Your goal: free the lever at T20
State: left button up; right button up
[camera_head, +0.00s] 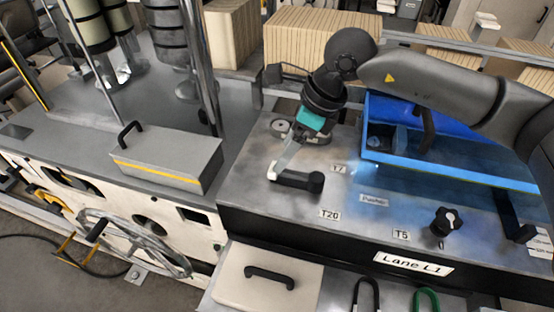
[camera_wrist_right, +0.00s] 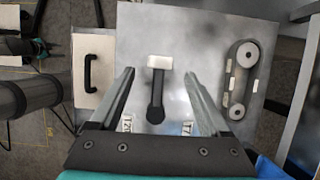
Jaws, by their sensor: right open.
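The lever (camera_head: 297,180) lies on the grey panel top, behind the T20 label (camera_head: 330,214). It is a black bar with a rounded black end, and a white block sits at its other end. In the right wrist view the lever (camera_wrist_right: 156,92) lies between my two fingers, with the white block towards the far side. My right gripper (camera_head: 284,160) is open and comes down over the lever near the white block. In the right wrist view my right gripper (camera_wrist_right: 159,72) shows a gap on both sides of the lever.
A blue tray (camera_head: 455,172) stands right of my gripper, under my right arm. A black knob (camera_head: 446,221) is by the T5 label. A grey box with a black handle (camera_head: 165,158) is on the left. A two-wheel belt piece (camera_wrist_right: 240,80) lies right of the lever.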

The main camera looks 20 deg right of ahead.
aim_at(296, 178)
jog(key=shift+x, duration=2.65)
grip_shut()
jog(key=shift+w, duration=0.1)
